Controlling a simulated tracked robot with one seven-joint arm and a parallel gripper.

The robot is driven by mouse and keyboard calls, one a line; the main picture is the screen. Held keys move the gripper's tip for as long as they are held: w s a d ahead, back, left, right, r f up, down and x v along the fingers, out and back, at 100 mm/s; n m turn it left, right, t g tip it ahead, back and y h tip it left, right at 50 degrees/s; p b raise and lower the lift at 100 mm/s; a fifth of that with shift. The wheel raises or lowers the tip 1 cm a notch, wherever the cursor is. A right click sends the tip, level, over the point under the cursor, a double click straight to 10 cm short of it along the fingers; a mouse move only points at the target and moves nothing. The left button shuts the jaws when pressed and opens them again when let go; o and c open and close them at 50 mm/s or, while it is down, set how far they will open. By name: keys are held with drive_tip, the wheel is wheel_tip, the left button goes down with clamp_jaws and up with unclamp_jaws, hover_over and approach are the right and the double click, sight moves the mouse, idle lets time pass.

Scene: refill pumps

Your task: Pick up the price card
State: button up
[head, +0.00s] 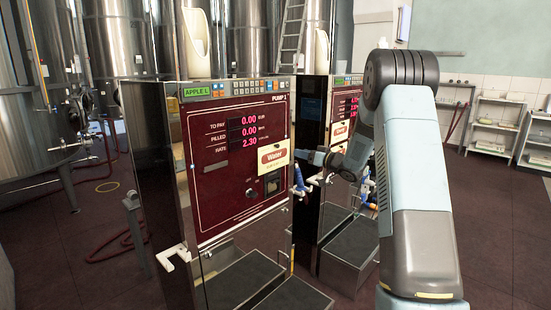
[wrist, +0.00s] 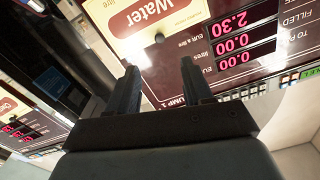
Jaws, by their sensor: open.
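The price card (head: 273,160) is a cream card with a red "Water" label. It is on the dark red front panel of the nearer pump, right of and below the pink digits. In the wrist view the card (wrist: 128,38) appears upside down beyond the fingertips, with a dark round dot near its edge. My gripper (wrist: 160,67) is open with nothing between its fingers. In the head view my gripper (head: 313,157) is just right of the card, partly hidden by my own arm. The fingers look short of the card; the exact gap is unclear.
The nearer pump (head: 235,185) has a knob and a dark opening below the card. A second pump (head: 343,108) stands close on the right, with a blue nozzle (head: 299,177) between them. Steel tanks (head: 112,35) stand behind. Open floor lies at the right.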

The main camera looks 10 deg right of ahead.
sight(279, 147)
drive_tip(key=x, duration=1.2)
drive_tip(key=shift+w+f, duration=0.15)
drive_tip(key=shift+w, duration=0.05)
drive_tip(key=shift+c, duration=0.4)
clamp_jaws()
drive_tip(key=s+d+r, duration=0.8)
drive_tip(key=s, duration=0.3)
drive_tip(key=shift+s, duration=0.2)
drive_tip(key=shift+s+d, duration=0.1)
drive_tip(key=shift+d, duration=0.1)
drive_tip(key=v, duration=0.6)
drive_tip(key=shift+s+d, duration=0.2)
drive_tip(key=shift+s, duration=0.1)
idle(0.5)
